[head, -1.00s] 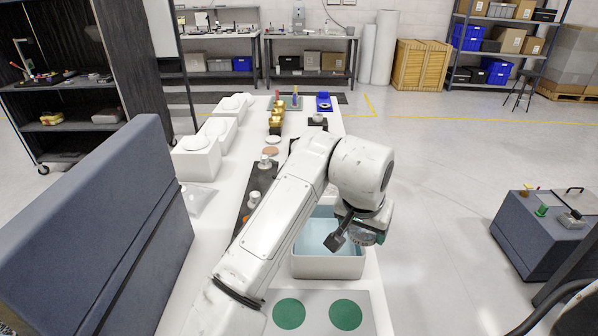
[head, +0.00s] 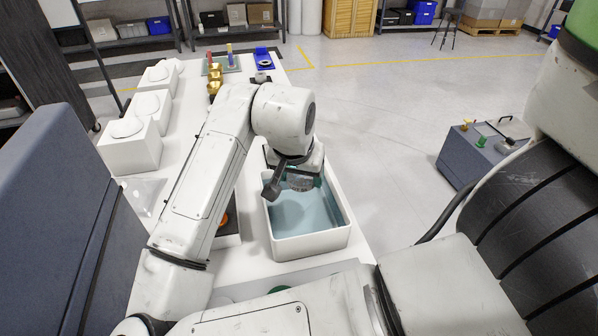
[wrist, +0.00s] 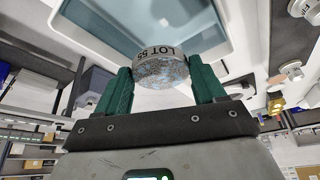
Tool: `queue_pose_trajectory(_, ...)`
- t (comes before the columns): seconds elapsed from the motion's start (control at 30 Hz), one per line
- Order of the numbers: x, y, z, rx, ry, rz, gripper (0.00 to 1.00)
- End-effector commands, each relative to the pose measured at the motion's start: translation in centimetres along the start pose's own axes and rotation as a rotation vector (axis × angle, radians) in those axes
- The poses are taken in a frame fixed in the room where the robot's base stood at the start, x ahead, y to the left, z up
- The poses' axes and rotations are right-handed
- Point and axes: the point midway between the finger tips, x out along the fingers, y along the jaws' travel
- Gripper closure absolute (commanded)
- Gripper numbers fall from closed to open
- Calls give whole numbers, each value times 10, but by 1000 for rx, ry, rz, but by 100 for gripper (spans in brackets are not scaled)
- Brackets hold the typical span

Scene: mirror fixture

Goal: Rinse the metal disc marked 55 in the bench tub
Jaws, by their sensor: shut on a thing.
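The metal disc marked LOT 55 (wrist: 161,72) is pinched on edge between the two green fingers of my gripper (wrist: 160,84) in the wrist view. Its rim lettering appears inverted and its exposed face is speckled and grey. In the head view my gripper (head: 303,178) hangs over the far part of the white bench tub (head: 310,246), which holds blue-tinted water (head: 308,210). The tub also shows beyond the disc in the wrist view (wrist: 95,22). The disc is mostly hidden in the head view, and I cannot tell whether it touches the water.
White blocks with round tops (head: 131,143) stand along the bench's left side. Gold cups (head: 215,80) and a blue tray (head: 265,60) are at the far end. A dark blue panel (head: 55,210) stands left. A grey cabinet (head: 480,150) is on the open floor at right.

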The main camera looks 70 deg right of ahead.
Motion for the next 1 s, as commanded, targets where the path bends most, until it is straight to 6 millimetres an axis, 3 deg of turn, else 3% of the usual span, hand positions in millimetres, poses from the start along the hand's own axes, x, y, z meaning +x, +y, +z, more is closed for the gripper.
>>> queue_pose_trajectory(1.0,89,0,37,-1,1,0,57)
